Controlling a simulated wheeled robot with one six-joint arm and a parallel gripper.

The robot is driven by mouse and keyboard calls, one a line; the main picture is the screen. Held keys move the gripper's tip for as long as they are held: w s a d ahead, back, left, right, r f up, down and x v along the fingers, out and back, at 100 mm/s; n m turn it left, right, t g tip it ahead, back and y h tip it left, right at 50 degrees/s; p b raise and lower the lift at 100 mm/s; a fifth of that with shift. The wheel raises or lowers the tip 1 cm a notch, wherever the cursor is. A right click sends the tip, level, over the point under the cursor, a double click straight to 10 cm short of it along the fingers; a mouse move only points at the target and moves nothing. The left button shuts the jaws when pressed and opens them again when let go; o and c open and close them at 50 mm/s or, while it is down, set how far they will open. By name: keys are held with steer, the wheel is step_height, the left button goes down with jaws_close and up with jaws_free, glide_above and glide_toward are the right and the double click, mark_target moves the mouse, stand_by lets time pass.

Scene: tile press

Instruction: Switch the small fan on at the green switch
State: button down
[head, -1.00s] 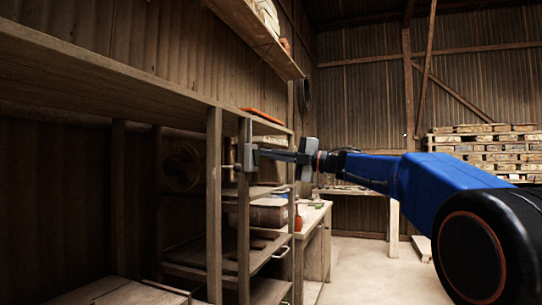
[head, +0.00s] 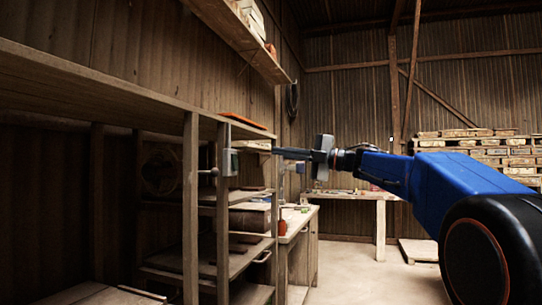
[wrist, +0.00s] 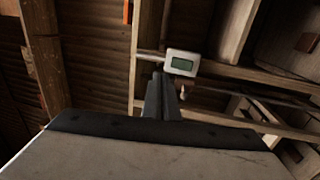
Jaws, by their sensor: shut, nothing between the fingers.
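The switch is a small pale box with a green face (head: 229,162) on a wooden post of the shelf in the head view. In the wrist view the box and its green face (wrist: 183,64) show just beyond my fingertips. My gripper (head: 275,151) is shut and empty, its fingers pointing left at the box with a gap between. The shut fingers also show in the wrist view (wrist: 159,78). A round, dark cage-like shape, perhaps the small fan (head: 160,172), is dim behind the shelf posts. I cannot tell whether it turns.
The wooden shelf (head: 90,75) with its posts fills the left side. A bench (head: 350,194) stands at the back, and stacked pallets (head: 480,150) are at the right. An orange item (head: 241,120) lies on the shelf top. The floor (head: 350,275) in the middle is clear.

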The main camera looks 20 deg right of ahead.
steer(key=shift+s+d+r, duration=0.1)
steer(key=shift+s+d, duration=0.4)
steer(key=shift+d, duration=0.15)
steer(key=shift+r, duration=0.1)
